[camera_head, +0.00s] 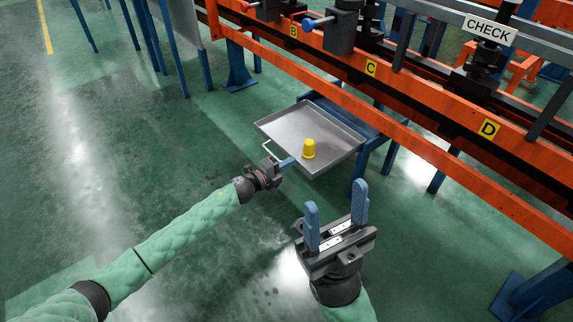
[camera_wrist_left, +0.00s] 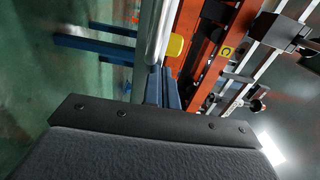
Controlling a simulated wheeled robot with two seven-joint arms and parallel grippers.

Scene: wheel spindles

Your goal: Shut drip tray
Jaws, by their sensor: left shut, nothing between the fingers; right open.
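The drip tray (camera_head: 290,122) is a shallow grey metal tray pulled out below the orange rail, with a pale handle (camera_head: 268,152) on its near left edge. A yellow cup-like piece (camera_head: 309,149) sits in it near the front corner; it also shows in the left wrist view (camera_wrist_left: 175,46). My left gripper (camera_head: 288,162) is shut and empty, its fingertips at the tray's near edge beside the handle; I cannot tell whether they touch. My right gripper (camera_head: 336,208) is open and empty, in front of the tray and to its right.
The orange rail (camera_head: 400,130) with marks B, C and D runs above and behind the tray. Blue legs (camera_head: 359,185) stand under the tray's right side. A CHECK sign (camera_head: 490,29) hangs at upper right.

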